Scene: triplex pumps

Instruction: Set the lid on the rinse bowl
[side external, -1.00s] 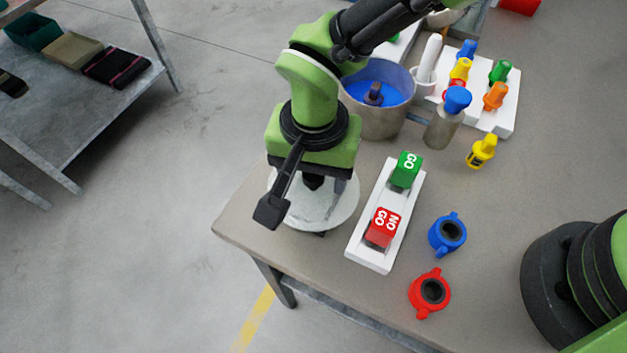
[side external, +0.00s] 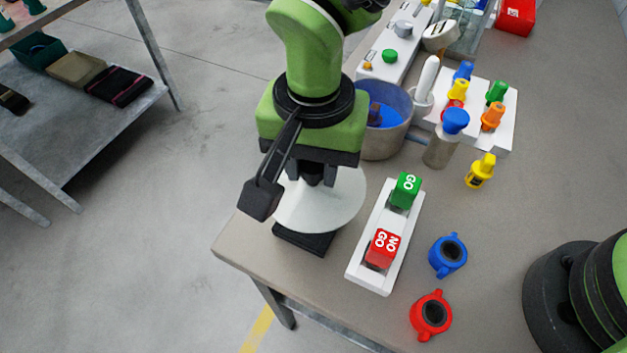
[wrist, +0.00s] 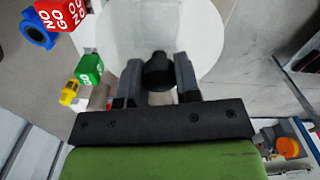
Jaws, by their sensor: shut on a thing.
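The lid is a round white disc with a black knob. In the side view the lid (side external: 335,200) is roughly level over a black square stand (side external: 303,240) at the table corner, apart from it as far as I can see. My gripper (side external: 313,174) is above the lid, shut on its knob. In the wrist view the knob (wrist: 158,72) sits between the two fingers of my gripper (wrist: 159,80), with the lid (wrist: 160,25) beyond. The rinse bowl (side external: 390,143) is grey with blue inside, behind and right of my gripper. My wrist hides its left part.
A white block holding green GO and red NO GO pieces (side external: 382,249) lies right of the lid. Blue (side external: 437,262) and red rings (side external: 418,322) lie nearer. A blue-capped bottle (side external: 440,150) and a rack of coloured bottles (side external: 505,143) stand right of the bowl.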

